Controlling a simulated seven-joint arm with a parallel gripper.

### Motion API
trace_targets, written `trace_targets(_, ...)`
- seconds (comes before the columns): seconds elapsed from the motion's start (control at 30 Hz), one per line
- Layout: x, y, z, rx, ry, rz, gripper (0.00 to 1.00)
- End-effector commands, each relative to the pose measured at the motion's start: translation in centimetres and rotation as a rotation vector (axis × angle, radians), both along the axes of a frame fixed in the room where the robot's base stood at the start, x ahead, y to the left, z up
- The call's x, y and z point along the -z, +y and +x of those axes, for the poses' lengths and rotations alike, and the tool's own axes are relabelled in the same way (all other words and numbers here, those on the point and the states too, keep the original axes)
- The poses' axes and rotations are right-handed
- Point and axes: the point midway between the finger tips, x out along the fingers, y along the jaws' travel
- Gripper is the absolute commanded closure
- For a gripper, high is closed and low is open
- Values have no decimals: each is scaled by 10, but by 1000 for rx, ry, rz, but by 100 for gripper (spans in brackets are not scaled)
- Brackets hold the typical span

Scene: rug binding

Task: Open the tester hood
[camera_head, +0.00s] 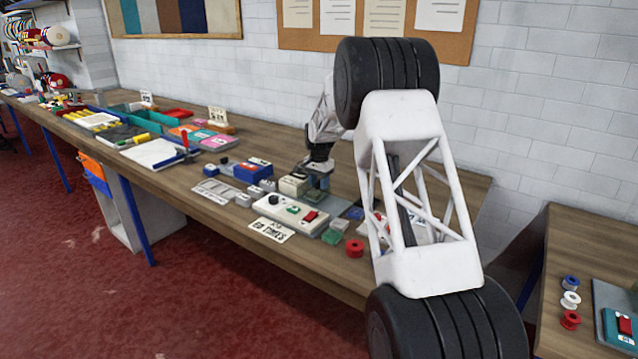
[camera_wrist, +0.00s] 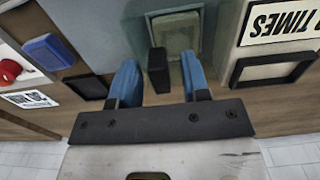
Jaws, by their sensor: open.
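My gripper (camera_wrist: 160,64) is open in the wrist view, with one blue finger on each side of a dark upright bar (camera_wrist: 158,72). The bar looks like a handle on the tester hood; I cannot tell whether either finger touches it. Behind it is a grey-blue panel (camera_wrist: 95,25), which may be part of the hood, and a pale greenish block (camera_wrist: 176,32) in a recess. In the head view my gripper (camera_head: 318,182) is low over the bench, right of a cream box (camera_head: 294,185). The hood is small and mostly hidden there.
A pale control box (camera_head: 290,213) with a red switch stands in front of my gripper. A red spool (camera_head: 355,248) lies near the bench's front edge. Blue boxes (camera_head: 252,172) and trays crowd the left. In the wrist view a "TIMES" sign (camera_wrist: 280,20) is at right.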

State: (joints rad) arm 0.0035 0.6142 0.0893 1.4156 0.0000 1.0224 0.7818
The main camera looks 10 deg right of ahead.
Motion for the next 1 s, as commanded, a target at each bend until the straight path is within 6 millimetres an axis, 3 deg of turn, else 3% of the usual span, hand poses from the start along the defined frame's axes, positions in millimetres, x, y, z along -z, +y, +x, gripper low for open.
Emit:
trace_targets(0.17,0,0,0,0,0,0,57)
trace_targets(0.47,0,0,0,0,0,0,100)
trace_targets(0.77,0,-1,-1,0,0,0,100)
trace_targets(1.0,-1,-15,-15,1,0,0,100)
